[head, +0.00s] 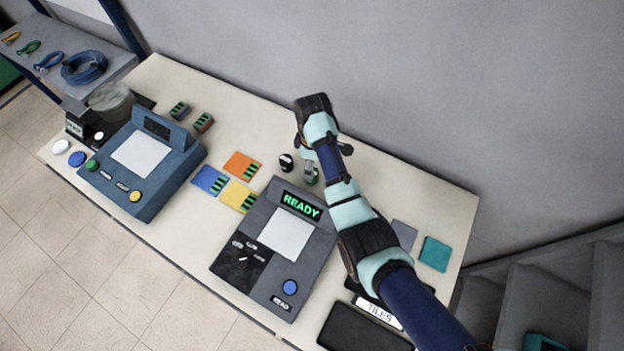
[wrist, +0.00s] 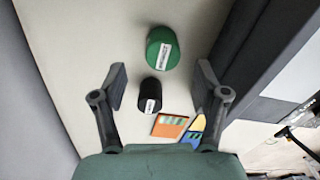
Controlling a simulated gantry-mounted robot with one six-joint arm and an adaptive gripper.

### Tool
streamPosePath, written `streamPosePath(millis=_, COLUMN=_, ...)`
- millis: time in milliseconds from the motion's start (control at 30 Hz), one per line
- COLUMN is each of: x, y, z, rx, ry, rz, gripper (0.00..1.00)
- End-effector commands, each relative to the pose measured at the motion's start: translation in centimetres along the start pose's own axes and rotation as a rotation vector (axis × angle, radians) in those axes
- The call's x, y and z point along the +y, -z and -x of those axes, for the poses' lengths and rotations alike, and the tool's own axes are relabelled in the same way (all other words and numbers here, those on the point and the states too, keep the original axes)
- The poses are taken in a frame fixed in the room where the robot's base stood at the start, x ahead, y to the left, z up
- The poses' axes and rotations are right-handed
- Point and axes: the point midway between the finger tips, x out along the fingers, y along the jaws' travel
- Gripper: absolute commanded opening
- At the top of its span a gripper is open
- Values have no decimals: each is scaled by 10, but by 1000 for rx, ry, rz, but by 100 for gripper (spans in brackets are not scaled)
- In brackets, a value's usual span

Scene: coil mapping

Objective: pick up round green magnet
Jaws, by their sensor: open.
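The round green magnet (wrist: 162,50) is a short green cylinder with a white label, standing on the table in the wrist view. In the head view it (head: 311,175) is partly hidden beside my arm. A smaller black cylinder (wrist: 150,96) with a white label stands close to it, and shows in the head view too (head: 286,162). My gripper (wrist: 162,88) is open and empty. In the wrist view its fingers are spread left and right, with the black cylinder between them and the green magnet farther up the picture, beyond the fingertips.
Orange (head: 242,165), blue (head: 209,180) and yellow (head: 238,196) tiles lie left of the cylinders. A grey device (head: 315,245) reading READY stands in front, and a blue-grey device (head: 165,150) stands at the left. The wall (head: 400,80) is behind the table.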

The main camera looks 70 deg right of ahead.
Motion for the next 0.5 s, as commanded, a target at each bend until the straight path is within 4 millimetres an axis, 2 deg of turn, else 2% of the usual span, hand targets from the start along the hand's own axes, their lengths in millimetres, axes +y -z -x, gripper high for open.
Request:
streamPosePath(millis=67, x=-1, y=0, z=-2, rx=0, ry=0, rz=1, gripper=73)
streamPosePath(millis=233, x=-1, y=1, z=-24, rx=0, ry=-1, rz=0, gripper=73)
streamPosePath(millis=367, x=-2, y=1, z=-26, rx=1, ry=-2, rz=0, gripper=73)
streamPosePath(millis=500, x=-3, y=1, z=-45, rx=0, ry=0, rz=0, gripper=73)
